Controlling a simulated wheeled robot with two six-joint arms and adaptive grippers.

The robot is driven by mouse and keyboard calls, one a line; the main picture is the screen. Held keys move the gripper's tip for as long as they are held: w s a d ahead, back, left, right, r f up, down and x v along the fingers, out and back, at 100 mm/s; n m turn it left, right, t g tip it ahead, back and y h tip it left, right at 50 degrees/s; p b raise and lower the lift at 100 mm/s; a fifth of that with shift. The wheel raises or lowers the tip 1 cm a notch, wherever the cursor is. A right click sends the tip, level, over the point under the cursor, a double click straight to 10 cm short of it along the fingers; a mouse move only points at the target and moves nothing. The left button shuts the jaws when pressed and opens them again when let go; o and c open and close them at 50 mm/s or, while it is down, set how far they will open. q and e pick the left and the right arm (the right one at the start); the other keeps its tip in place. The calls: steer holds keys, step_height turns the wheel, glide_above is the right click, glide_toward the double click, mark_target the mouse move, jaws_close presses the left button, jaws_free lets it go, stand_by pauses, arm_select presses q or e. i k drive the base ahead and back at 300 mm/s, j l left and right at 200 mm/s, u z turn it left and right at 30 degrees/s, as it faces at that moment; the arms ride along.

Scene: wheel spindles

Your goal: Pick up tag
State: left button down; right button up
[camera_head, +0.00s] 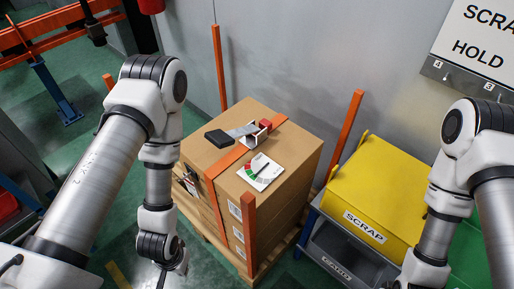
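A small white card with red, green and dark patches (260,171) lies flat on top of a cardboard box (285,148), right of an orange strap; it looks like the tag, but its print is too small to read. My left arm comes down left of the box, and its wrist end (167,263) is low beside the box, well apart from the card. The fingers there are not clear. My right arm comes down at the right, in front of the yellow bin, and its gripper is cut off by the bottom edge.
A black-handled tool with a red part (245,131) lies on the box behind the card. Orange posts (249,232) stand around the box and pallet. A yellow SCRAP bin (380,190) stands to the right, above a grey bin (345,262). A grey wall is behind.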

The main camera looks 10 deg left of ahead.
mark_target(191, 185)
steer(key=j+u, duration=0.1)
steer(key=u, duration=0.4)
steer(key=i+j+u, duration=0.1)
steer(key=u, duration=0.4)
